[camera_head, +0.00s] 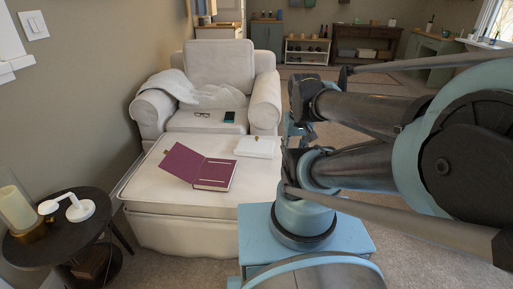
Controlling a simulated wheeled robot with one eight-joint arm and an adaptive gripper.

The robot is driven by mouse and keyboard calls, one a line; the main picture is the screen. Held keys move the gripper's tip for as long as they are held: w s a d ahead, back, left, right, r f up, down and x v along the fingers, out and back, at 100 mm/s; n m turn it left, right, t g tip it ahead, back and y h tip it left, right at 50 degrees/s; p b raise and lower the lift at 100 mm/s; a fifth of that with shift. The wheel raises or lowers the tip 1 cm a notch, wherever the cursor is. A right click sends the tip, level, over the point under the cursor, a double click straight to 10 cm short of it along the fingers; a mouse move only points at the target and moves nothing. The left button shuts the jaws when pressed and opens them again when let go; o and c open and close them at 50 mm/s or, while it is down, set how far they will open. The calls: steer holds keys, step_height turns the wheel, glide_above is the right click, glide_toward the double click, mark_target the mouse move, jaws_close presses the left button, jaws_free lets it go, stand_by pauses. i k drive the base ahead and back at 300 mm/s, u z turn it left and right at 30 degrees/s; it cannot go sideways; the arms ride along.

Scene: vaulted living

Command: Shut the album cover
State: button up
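The maroon album (214,174) lies open on the cream ottoman (150,192). Its cover (182,162) is swung out to the left and looks tilted up off the cushion. The album's body lies flat to the right, with a pale line across it near its front edge. My arm comes in from the right and folds in front of my body. Its dark end parts, where my gripper (293,158) seems to be, are right of the album and apart from it. The fingers are too small and overlapped to tell whether they are open.
A white box (255,147) lies on the ottoman behind the album, to the right. An armchair (219,64) behind holds a throw, glasses (202,115) and a dark phone-like item (230,117). A round side table (62,232) with a lamp and candle stands left.

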mark_target(181, 161)
steer(key=u, duration=3.15)
steer(key=i, duration=1.5)
steer(key=z, duration=2.2)
